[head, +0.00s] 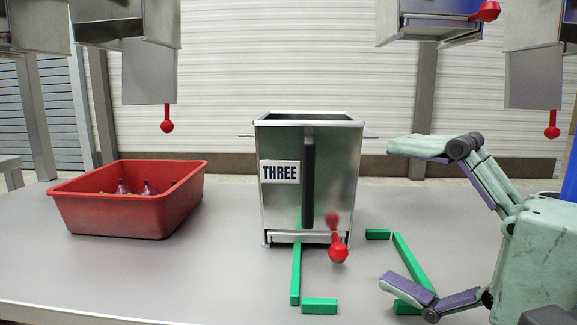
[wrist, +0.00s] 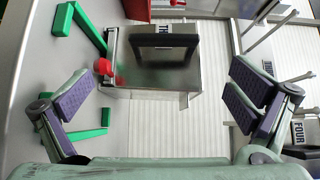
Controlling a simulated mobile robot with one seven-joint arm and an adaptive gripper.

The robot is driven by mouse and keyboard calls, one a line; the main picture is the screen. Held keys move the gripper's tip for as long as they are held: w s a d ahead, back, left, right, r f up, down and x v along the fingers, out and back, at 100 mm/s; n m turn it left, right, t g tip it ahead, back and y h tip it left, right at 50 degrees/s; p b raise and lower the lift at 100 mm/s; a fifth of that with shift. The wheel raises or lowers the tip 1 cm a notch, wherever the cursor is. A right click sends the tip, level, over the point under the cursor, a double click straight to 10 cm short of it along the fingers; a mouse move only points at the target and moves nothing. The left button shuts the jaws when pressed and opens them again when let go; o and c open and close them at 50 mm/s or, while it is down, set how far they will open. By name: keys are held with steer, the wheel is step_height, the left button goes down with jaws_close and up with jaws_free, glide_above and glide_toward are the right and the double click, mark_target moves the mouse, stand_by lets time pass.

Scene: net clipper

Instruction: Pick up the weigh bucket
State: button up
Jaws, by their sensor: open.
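The weigh bucket (head: 285,213) is a square metal bin labelled THREE, standing upright on the grey table. A black vertical handle (head: 307,180) is on its front, and a red-knobbed lever (head: 338,254) is at its lower front. My gripper (head: 408,215) is wide open and empty, to the right of the bucket and apart from it. In the wrist view, my gripper (wrist: 158,92) has its fingers spread to either side. The bucket (wrist: 140,78) and its black handle (wrist: 165,42) lie ahead there, turned sideways.
Green bars (head: 411,262) lie on the table beside and in front of the bucket. A red tub (head: 128,212) holding purple items stands at the left. Metal hoppers with red knobs (head: 167,125) hang overhead. The table between tub and bucket is clear.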

mark_target(311, 226)
steer(key=shift+r+b+x, duration=0.2)
steer(key=shift+b+x, duration=0.1)
steer(key=shift+x, duration=5)
steer(key=shift+s+a, duration=0.15)
steer(key=shift+c, duration=0.2)
steer(key=c, duration=1.7)
steer(key=shift+r, duration=0.1)
